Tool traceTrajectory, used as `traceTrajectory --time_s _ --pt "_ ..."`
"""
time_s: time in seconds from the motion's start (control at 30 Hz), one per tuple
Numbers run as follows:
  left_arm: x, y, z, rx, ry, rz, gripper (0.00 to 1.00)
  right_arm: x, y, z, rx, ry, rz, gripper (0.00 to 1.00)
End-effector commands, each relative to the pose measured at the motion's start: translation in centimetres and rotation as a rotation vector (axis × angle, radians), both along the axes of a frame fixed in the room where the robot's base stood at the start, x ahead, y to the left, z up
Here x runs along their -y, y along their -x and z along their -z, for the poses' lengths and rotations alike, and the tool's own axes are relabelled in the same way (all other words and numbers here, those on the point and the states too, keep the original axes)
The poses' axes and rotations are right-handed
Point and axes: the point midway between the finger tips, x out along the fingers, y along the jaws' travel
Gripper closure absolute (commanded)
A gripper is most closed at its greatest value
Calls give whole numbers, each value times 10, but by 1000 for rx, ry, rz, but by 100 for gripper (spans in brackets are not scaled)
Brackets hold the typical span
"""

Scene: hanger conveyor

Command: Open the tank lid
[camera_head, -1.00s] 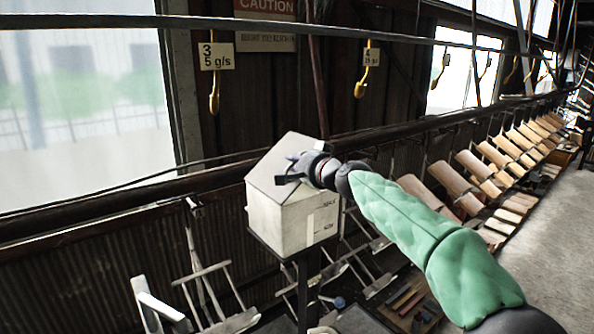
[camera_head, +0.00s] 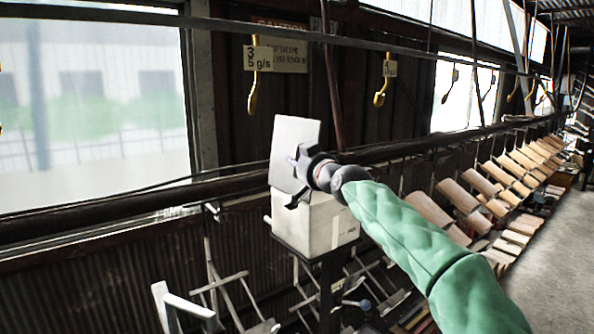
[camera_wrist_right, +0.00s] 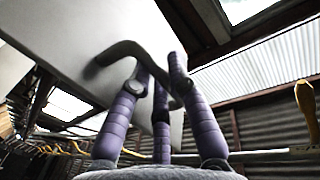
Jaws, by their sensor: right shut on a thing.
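The tank (camera_head: 318,225) is a pale, box-shaped container on a dark stand in the middle of the head view. Its flat grey lid (camera_head: 293,138) stands raised, steeply tilted up from the tank. My right gripper (camera_head: 298,181) is at the lid's front side. In the right wrist view, its purple fingers (camera_wrist_right: 158,88) are shut around the dark bent handle (camera_wrist_right: 122,50) on the lid's pale face (camera_wrist_right: 75,30). The tank's opening and inside are hidden from these views. My left gripper is not in view.
A dark horizontal rail (camera_head: 120,207) runs behind the tank. Yellow hooks (camera_head: 253,95) hang from an overhead line above. Rows of wooden boards (camera_head: 460,195) stand to the right, beside open grey floor (camera_head: 560,240). Metal frames (camera_head: 225,290) stand below left.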

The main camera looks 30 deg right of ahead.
Motion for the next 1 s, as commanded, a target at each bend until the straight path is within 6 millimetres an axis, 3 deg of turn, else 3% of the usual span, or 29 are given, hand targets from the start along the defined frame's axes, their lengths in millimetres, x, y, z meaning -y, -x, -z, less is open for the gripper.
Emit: traceTrajectory --time_s 0.67,0.7,1.0 --pt "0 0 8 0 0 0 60 0 0 1 3 55 -1 100" --pt "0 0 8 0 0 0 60 0 0 1 3 54 -1 71" --pt "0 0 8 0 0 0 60 0 0 1 3 54 -1 71"
